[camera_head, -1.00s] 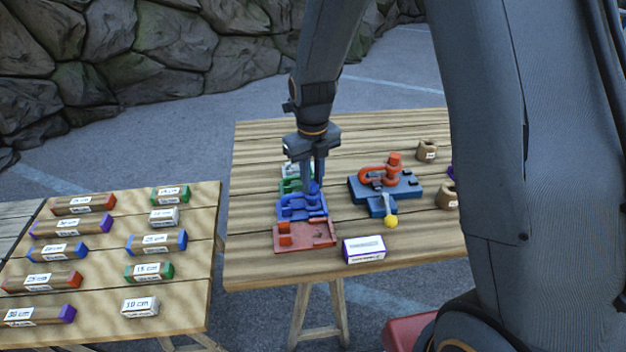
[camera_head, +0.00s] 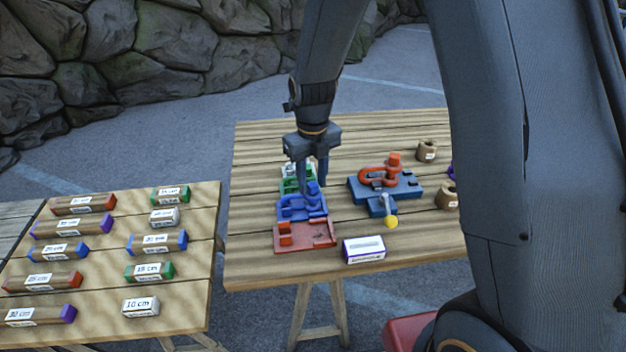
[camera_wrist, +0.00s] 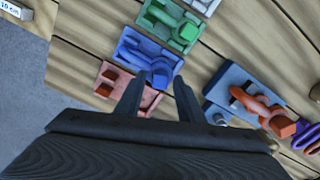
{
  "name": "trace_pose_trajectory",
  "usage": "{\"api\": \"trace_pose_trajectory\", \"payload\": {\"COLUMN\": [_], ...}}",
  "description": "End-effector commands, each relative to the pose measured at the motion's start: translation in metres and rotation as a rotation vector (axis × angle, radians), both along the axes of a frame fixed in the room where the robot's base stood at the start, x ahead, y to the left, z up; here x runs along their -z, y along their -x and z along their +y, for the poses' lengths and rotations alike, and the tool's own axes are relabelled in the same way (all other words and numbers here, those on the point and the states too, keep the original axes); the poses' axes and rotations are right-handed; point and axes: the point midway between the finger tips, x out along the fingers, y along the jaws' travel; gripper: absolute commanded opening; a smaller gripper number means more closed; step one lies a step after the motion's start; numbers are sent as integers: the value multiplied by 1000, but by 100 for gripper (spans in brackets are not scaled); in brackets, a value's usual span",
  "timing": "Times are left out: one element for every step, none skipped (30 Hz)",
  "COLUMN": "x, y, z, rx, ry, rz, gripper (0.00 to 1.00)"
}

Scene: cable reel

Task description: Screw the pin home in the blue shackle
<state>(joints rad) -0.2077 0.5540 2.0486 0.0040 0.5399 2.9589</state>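The blue shackle (camera_head: 294,207) lies in a blue tray (camera_head: 318,214) on the right-hand table. A blue upright piece, seemingly its pin (camera_head: 312,190), stands at the tray's right side; how deep it sits I cannot tell. The wrist view also shows the blue shackle (camera_wrist: 141,50) and the blue upright piece (camera_wrist: 161,71). My gripper (camera_head: 312,176) points down over this piece. In the wrist view its two fingers (camera_wrist: 158,92) are spread apart with a clear gap and nothing visibly clamped. The fingertips lie close to the blue piece; whether they touch it is unclear.
Green (camera_head: 289,185) and red (camera_head: 290,240) trays flank the blue one. A white-purple box (camera_head: 363,249) lies in front. Labelled blocks cover the left table.

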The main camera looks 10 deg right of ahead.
Motion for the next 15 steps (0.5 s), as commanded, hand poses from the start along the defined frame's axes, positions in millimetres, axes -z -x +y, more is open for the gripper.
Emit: {"api": "trace_pose_trajectory", "payload": {"x": [-5, -7, -10, -12, -15, -18, -20, -22, -25, -27, -29, -32, -34, -36, -39], "y": [0, 0, 0, 0, 0, 1, 1, 1, 1, 0, 1, 0, 0, 0, 0], "z": [0, 0, 0, 0, 0, 0, 0, 0, 0, 0, 0, 0, 0, 0, 0], "rx": [0, 0, 0, 0, 0, 0, 0, 0, 0, 0, 0, 0, 0, 0, 0], "ry": [0, 0, 0, 0, 0, 0, 0, 0, 0, 0, 0, 0, 0, 0, 0], "rz": [-1, -1, -1, -1, -1, -1, -1, -1, -1, -1, -1, -1, -1, -1, -1], "gripper": [35, 35, 35, 35, 35, 35, 35, 35, 35, 35, 35, 35, 35, 35, 35]}}
